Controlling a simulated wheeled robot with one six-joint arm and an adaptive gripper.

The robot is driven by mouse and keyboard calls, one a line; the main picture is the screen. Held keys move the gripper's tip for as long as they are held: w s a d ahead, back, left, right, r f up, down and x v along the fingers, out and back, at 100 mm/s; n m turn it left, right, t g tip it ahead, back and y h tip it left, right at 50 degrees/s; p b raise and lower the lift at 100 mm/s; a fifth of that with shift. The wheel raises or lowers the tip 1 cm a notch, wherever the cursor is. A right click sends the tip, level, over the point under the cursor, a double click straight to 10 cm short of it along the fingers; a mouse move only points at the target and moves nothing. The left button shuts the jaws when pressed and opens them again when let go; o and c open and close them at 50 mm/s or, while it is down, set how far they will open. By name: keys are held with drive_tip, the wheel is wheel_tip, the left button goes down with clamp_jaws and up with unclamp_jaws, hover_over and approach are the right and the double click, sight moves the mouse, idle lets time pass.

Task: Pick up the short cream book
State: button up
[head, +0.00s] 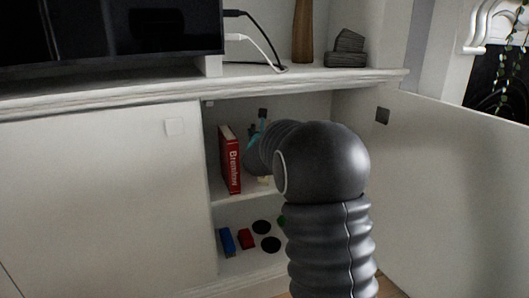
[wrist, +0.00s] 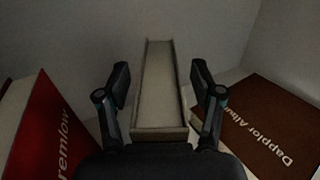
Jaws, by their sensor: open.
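The short cream book (wrist: 159,92) stands out pale in the middle of the wrist view, its long narrow face toward the camera. My gripper (wrist: 161,80) is open, with one finger on each side of the book and a visible gap at both sides. The fingers are not closed on it. In the head view my gripper (head: 259,130) is inside the open cabinet, mostly hidden by my arm. I cannot make out the cream book clearly there.
A red book (head: 230,160) stands left of my gripper; it also shows in the wrist view (wrist: 52,130). A brown book (wrist: 262,125) lies to the right. Blue (head: 226,241) and red (head: 246,238) blocks and dark discs are on the lower shelf. The cabinet door (head: 450,190) is open at right.

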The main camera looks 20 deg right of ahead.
clamp_jaws()
drive_tip(key=shift+r, duration=0.1)
drive_tip(key=shift+r, duration=0.1)
